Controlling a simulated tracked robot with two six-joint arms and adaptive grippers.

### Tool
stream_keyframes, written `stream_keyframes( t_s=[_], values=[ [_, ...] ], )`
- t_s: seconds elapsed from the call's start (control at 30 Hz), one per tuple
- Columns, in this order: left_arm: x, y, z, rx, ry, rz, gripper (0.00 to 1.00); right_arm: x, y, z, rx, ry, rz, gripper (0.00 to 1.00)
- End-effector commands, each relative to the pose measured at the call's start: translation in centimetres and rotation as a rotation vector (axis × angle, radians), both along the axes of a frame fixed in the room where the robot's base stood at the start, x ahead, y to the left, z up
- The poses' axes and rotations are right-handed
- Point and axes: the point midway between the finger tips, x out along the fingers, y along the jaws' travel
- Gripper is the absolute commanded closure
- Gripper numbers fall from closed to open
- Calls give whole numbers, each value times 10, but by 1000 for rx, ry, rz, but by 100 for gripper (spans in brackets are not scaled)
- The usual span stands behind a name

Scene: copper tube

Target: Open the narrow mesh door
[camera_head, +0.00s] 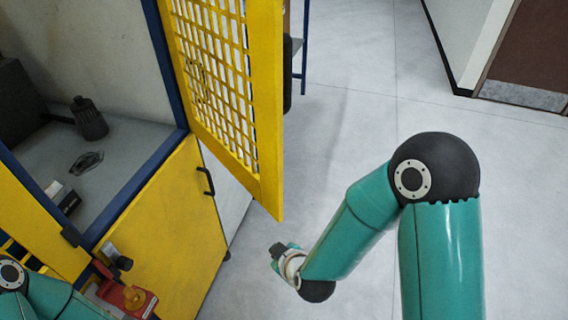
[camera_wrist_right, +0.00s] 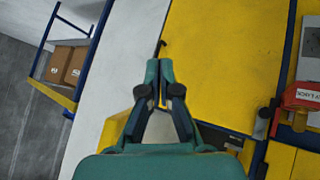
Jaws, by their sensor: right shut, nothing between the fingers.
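The narrow mesh door (camera_head: 262,120) is yellow with a slotted grid. In the head view it stands swung outward from the blue cabinet post (camera_head: 168,70), its free edge over the floor. A black handle (camera_head: 289,75) shows along its far edge. The cabinet interior to its left is exposed. My right gripper (camera_head: 280,252) is below and just right of the door's lower free corner, apart from it. The right wrist view shows the right gripper (camera_wrist_right: 159,75) shut and empty, in front of a yellow lower panel. My left arm shows at the lower left, but its gripper is out of frame.
A dark knobbed part (camera_head: 89,118) sits on the grey shelf (camera_head: 130,145). A yellow lower panel (camera_head: 175,225) has a small black handle. A red box (camera_head: 125,298) sits at the cabinet front. Shelving with cartons (camera_wrist_right: 68,65) shows in the wrist view. Floor right of the door is clear.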

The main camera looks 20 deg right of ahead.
Motion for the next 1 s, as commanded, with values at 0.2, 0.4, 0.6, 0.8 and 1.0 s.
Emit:
stream_keyframes(
  t_s=[0.2,0.4,0.6,0.8,1.0],
  values=[
    [0,0,-39,0,0,0,60,28,12,99,-446,-421,158,100],
    [0,0,-59,0,0,0,60,15,9,171,-796,-611,163,100],
    [0,0,-69,0,0,0,60,-4,0,210,-1018,-665,134,100],
    [0,0,-65,0,0,0,60,0,-5,221,-1075,-665,124,100],
    [0,0,-56,0,-1,0,60,30,-11,219,-1074,-662,124,100]
  ],
)
